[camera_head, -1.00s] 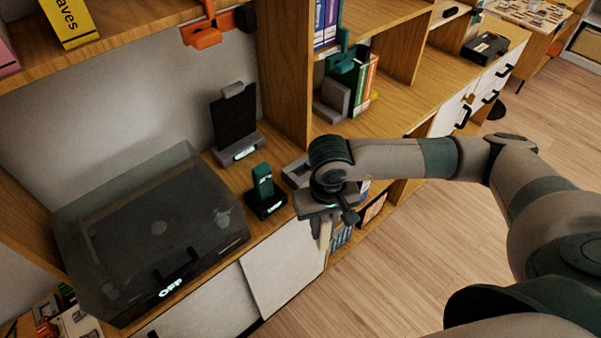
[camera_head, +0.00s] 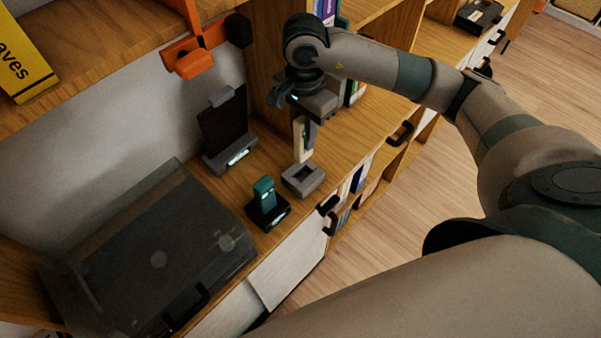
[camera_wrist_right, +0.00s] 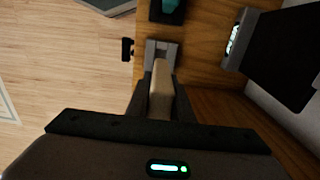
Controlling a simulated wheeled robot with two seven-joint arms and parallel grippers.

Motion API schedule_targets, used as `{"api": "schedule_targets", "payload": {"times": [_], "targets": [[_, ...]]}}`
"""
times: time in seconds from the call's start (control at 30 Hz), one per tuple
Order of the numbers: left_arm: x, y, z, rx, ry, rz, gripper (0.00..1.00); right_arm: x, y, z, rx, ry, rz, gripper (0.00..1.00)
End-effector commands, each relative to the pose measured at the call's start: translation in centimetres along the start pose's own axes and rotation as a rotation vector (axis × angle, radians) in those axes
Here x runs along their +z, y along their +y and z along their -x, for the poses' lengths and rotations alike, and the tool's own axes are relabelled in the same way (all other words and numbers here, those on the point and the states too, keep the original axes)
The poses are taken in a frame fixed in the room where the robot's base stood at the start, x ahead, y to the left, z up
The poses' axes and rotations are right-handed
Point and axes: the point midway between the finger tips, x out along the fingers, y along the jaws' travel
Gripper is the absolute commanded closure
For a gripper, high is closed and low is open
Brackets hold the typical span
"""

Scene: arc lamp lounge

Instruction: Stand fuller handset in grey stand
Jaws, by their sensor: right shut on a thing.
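My right gripper (camera_head: 304,132) is shut on a cream handset (camera_head: 302,152), which hangs about upright with its lower end over the back part of the grey stand (camera_head: 304,186). I cannot tell whether handset and stand touch. The stand is a small grey block with a dark opening in its top. In the right wrist view the handset (camera_wrist_right: 161,92) sits between the fingers, and the grey stand (camera_wrist_right: 172,50) lies just beyond its end. A teal handset (camera_head: 264,193) stands in a black stand (camera_head: 270,214) beside it. My left gripper is not in view.
A dark-lidded turntable (camera_head: 150,260) fills the left of the cabinet top. A dark tablet on a grey dock (camera_head: 232,160) stands behind the small stands. An orange bracket (camera_head: 188,58) hangs above. A wooden divider (camera_head: 262,90) rises behind my gripper. Open floor lies right.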

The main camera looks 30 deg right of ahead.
Motion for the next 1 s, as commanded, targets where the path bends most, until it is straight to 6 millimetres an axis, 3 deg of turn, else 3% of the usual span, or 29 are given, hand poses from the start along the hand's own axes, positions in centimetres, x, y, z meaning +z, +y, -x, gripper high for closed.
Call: {"api": "schedule_targets", "payload": {"times": [0.27, 0.53, 0.7, 1.0], "targets": [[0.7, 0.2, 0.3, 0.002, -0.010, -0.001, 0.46, 0.1, 0.0, -0.5, 0.002, -0.001, 0.002, 1.00], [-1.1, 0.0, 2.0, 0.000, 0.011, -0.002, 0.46, 0.1, 0.1, -4.1, 0.004, -0.002, 0.001, 1.00], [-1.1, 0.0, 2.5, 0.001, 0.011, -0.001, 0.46, 0.1, 0.0, -6.0, 0.002, -0.002, 0.002, 1.00], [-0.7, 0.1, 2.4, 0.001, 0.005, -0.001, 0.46, 0.0, -0.1, -6.3, -0.001, 0.000, 0.004, 1.00]]}}
